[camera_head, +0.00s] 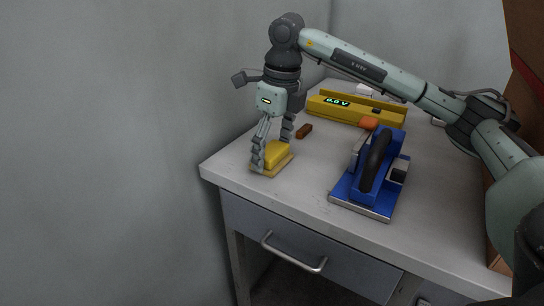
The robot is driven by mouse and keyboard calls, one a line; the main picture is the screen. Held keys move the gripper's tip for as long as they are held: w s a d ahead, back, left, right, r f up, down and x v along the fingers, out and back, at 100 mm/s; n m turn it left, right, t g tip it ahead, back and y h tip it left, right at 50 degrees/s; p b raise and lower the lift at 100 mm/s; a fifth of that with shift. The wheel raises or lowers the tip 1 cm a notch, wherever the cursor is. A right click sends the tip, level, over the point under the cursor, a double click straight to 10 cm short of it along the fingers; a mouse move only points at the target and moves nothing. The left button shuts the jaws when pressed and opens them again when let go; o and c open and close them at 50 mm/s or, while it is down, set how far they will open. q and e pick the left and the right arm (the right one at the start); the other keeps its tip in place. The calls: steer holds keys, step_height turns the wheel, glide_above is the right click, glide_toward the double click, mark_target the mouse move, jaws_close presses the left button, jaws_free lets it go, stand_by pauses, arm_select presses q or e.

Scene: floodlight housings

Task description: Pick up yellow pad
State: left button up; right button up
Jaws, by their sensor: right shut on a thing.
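A yellow pad (278,153) sits on a thin tan base (268,170) near the left front corner of the table. My right gripper (273,150) reaches down from above with its fingers at the pad and is shut on it. The near finger covers the pad's left side. The pad looks level and at or very close to the table top; I cannot tell whether it is lifted. My left gripper is not in view.
A blue tool with a black handle (374,165) stands right of the pad on the grey table (300,200). A yellow device with a green display (350,108) and a small brown block (304,131) lie behind. A wall borders the left.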

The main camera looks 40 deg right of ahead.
mark_target(268, 150)
steer(key=c, duration=0.3)
steer(key=shift+r, duration=0.25)
steer(key=r, duration=0.4)
steer(key=shift+s+a, duration=0.15)
steer(key=shift+a, duration=0.15)
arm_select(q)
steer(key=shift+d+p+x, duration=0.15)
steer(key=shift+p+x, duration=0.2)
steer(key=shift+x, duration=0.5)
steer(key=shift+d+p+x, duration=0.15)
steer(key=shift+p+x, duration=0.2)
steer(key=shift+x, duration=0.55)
arm_select(e)
steer(key=s+a+r, duration=0.6)
steer(key=s+a, duration=0.1)
steer(key=a, duration=0.1)
steer(key=shift+a+r, duration=0.2)
steer(key=shift+r, duration=0.05)
steer(key=shift+s, duration=0.1)
